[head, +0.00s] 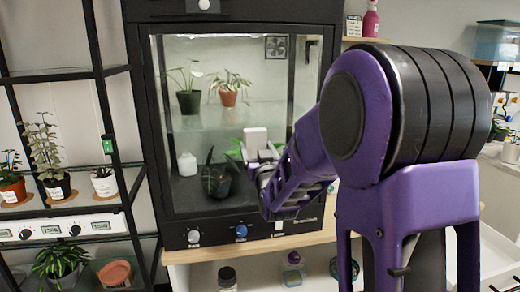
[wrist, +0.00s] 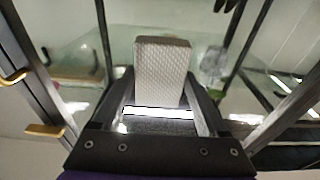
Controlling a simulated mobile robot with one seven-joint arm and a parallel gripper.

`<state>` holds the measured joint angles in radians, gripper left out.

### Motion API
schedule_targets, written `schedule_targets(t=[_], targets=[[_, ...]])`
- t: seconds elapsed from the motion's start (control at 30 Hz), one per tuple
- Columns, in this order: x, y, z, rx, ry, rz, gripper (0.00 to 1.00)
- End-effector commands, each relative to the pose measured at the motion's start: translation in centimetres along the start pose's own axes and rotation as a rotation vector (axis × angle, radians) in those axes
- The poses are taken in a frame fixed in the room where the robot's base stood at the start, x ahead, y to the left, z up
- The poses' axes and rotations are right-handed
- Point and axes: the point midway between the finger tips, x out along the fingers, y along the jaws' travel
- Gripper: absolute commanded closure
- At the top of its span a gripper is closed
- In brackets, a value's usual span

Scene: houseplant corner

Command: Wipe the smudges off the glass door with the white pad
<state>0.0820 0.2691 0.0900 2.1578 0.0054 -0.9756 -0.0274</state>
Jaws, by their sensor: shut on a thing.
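The white pad (head: 255,137) is held upright between the fingers of my gripper (head: 260,157), in front of the glass door (head: 235,60) of the black plant cabinet. In the wrist view the pad (wrist: 162,66) shows a textured white face and stands out beyond the fingertips of my gripper (wrist: 160,98), which is shut on it. The pad is in front of the middle to lower right part of the glass. I cannot tell whether it touches the glass. I cannot make out smudges clearly; reflections and the plants behind the glass confuse the view.
Potted plants (head: 188,101) stand inside the cabinet behind the glass. A black shelf rack (head: 103,72) with several plants is at the left. A wooden ledge (head: 310,238) runs below the cabinet, with bottles (head: 227,279) beneath. A pink spray bottle (head: 370,20) stands at the upper right.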

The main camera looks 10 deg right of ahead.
Motion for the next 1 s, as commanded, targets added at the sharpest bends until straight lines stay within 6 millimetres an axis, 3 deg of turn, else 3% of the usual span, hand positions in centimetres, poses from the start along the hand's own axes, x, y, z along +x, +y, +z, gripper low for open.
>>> schedule_targets(t=[0.17, 0.7, 1.0], targets=[[-0.3, -0.5, -0.2, 0.0, 0.003, -0.01, 0.68], [-5.5, -0.1, -0.8, -0.001, 0.001, -0.004, 0.68], [-5.9, -0.1, -0.8, 0.0, 0.001, -0.003, 0.68]])
